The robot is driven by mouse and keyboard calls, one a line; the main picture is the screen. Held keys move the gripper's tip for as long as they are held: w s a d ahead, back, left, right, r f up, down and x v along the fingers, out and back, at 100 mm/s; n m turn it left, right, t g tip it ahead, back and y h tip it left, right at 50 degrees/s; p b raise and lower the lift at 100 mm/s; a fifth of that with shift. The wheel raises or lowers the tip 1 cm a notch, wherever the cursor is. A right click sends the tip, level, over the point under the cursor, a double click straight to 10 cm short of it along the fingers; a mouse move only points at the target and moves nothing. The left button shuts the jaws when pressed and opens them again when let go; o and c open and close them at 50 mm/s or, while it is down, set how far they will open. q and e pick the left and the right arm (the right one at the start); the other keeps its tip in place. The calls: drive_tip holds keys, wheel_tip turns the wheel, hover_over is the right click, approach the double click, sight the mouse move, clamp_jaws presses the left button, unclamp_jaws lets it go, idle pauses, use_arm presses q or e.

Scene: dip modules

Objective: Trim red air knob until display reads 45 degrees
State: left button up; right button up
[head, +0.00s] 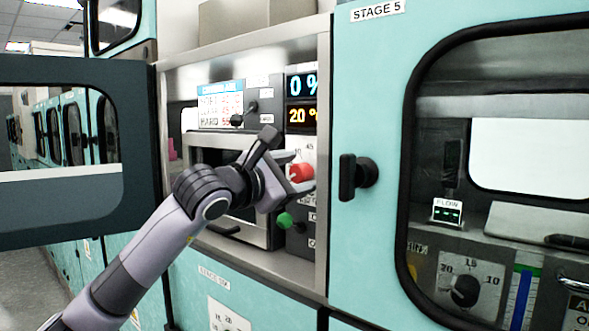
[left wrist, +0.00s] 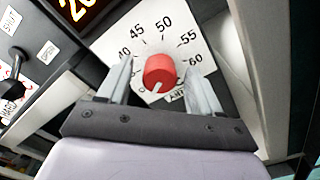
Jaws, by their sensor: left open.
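The red air knob (head: 300,172) sits on a white dial plate inside the open machine bay. In the left wrist view the red knob (left wrist: 159,70) has a white mark towards its lower edge, and the dial shows 40 to 60 around it. My left gripper (left wrist: 160,88) is open, with one finger on each side of the knob; I cannot tell whether they touch it. In the head view my left gripper (head: 298,170) is at the knob. My right gripper is not in view.
A green knob (head: 285,220) is below the red one. A black lever (head: 243,118) is at upper left. The dark open door (head: 140,200) stands left of the bay. The closed Stage 5 door has a black handle (head: 357,175) just right of the bay.

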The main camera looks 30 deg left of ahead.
use_arm(q)
drive_tip(key=c, duration=1)
drive_tip(key=shift+c, duration=0.2)
